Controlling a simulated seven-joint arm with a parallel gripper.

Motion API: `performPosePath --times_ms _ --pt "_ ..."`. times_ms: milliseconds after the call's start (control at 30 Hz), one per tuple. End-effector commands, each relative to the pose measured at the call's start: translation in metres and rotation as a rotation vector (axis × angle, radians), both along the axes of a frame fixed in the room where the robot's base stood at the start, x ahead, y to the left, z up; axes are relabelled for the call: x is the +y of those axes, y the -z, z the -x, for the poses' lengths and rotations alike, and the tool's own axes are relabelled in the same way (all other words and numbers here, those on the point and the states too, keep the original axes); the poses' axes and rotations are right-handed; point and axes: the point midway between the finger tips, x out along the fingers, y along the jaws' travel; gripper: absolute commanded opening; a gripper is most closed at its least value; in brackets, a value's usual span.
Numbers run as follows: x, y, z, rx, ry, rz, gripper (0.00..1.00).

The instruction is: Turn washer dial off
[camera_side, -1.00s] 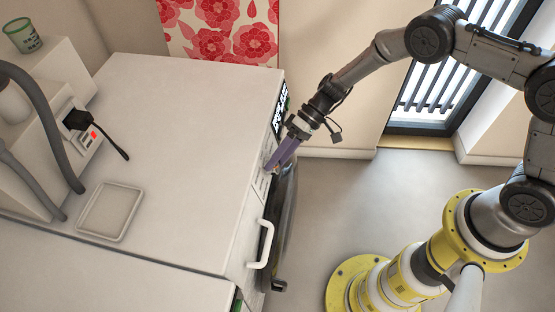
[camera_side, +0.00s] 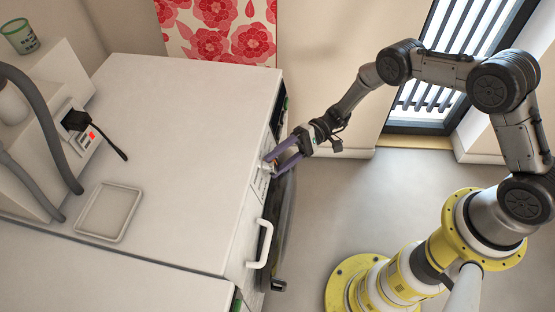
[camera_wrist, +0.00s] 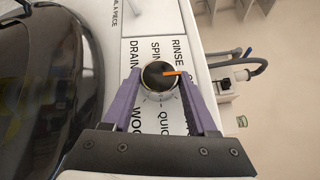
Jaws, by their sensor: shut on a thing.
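The washer (camera_side: 180,130) is a white machine with a flat top at the left in the side view. Its dial (camera_wrist: 158,78) is a round dark knob with a silver rim and an orange pointer in the wrist view. In the side view my gripper (camera_side: 273,163) reaches the washer's front panel from the right, and the dial is mostly hidden by the fingers.
The dark round door (camera_wrist: 50,80) lies left of the panel in the wrist view. A power socket with a black plug (camera_side: 77,120) and grey hoses stand at the back. The floor (camera_side: 320,220) is clear.

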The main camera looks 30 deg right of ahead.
Motion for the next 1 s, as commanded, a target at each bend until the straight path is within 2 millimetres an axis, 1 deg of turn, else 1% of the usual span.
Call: performPosePath --times_ms 200,633,667,700,800,1000 --pt "-0.0005 0.0004 -0.0001 0.030 0.012 -0.029 0.03" --pt "-0.0003 0.0005 0.0000 0.035 0.012 -0.032 0.03" --pt "-0.0002 0.0005 0.0001 0.035 0.012 -0.032 0.63" --pt "-0.0002 0.0005 0.0001 0.035 0.012 -0.032 0.71" --pt "-0.0001 0.0005 0.0001 0.034 0.012 -0.032 0.88" --pt "-0.0001 0.0005 0.0003 0.033 0.012 -0.032 0.88"
